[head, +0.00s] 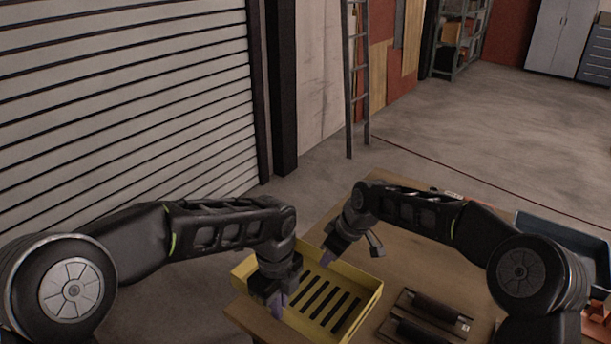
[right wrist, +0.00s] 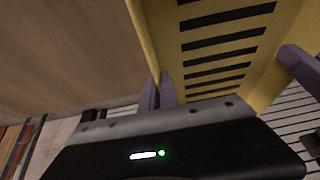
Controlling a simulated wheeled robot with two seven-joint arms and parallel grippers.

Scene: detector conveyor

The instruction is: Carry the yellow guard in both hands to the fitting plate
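The yellow guard (head: 367,299), a shallow tray-like piece with dark slots, is at the table's left end in the head view. My left gripper (head: 278,304) is at its near-left wall, with its purple fingers partly hidden by the wrist. My right gripper (head: 327,257) is at the far wall. In the right wrist view the guard (right wrist: 228,48) fills the upper right, with my right gripper's purple fingers (right wrist: 158,92) close together on its wall's edge. A purple finger of my left gripper (right wrist: 299,64) shows at the opposite wall. No piece is clearly identifiable as the fitting plate.
The wooden table (head: 400,262) has bare room right of the guard. Dark plates with black bars (head: 436,309) lie at its near side. A blue bin (head: 560,236) and orange parts (head: 597,318) are at the right. A ladder (head: 357,80) stands behind.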

